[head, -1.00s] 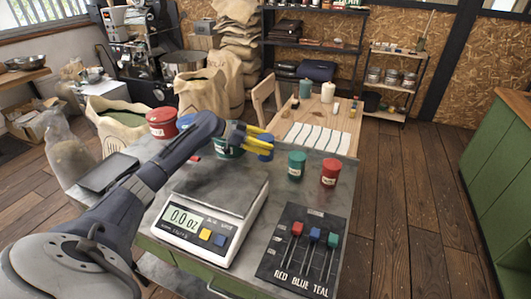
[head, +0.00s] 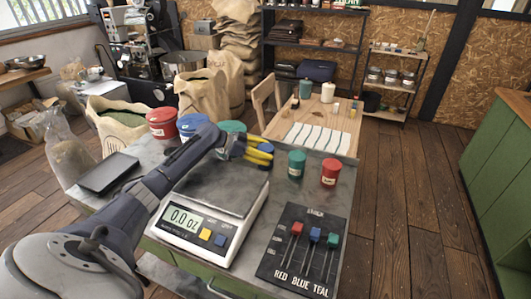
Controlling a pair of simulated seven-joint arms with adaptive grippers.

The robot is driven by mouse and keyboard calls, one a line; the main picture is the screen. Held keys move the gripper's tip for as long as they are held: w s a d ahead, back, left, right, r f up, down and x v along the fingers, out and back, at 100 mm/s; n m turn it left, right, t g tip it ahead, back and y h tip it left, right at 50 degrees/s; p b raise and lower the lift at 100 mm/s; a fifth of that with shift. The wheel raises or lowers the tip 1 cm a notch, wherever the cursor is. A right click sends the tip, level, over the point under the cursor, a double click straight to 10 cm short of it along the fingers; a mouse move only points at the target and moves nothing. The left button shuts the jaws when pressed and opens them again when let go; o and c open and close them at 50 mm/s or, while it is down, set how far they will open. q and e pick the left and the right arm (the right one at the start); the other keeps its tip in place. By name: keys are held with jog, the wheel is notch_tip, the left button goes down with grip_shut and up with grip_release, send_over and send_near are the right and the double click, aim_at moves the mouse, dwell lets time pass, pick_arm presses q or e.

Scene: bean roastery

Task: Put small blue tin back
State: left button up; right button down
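The small blue tin (head: 263,153) is mostly covered by the yellow fingers of my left gripper (head: 260,153). The fingers lie on either side of it and appear shut on it. Tin and gripper are at the far part of the grey worktop, left of a small teal tin (head: 296,164) and a small red tin (head: 330,173). I cannot tell whether the blue tin touches the worktop. My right gripper is not in view.
A scale (head: 198,228) reading 0.0 oz sits below my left arm. A panel with red, blue and teal sliders (head: 300,255) is at the front right. Large red (head: 162,122), blue (head: 194,124) and teal (head: 231,127) tins stand behind. A dark tray (head: 108,172) lies at left.

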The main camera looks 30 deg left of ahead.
pick_arm(q)
jog(key=o, duration=0.3)
jog(key=shift+o, duration=0.2)
jog(key=v, duration=0.7)
jog(key=shift+a+r, duration=0.2)
jog(key=shift+r, duration=0.05)
jog(key=shift+s, duration=0.15)
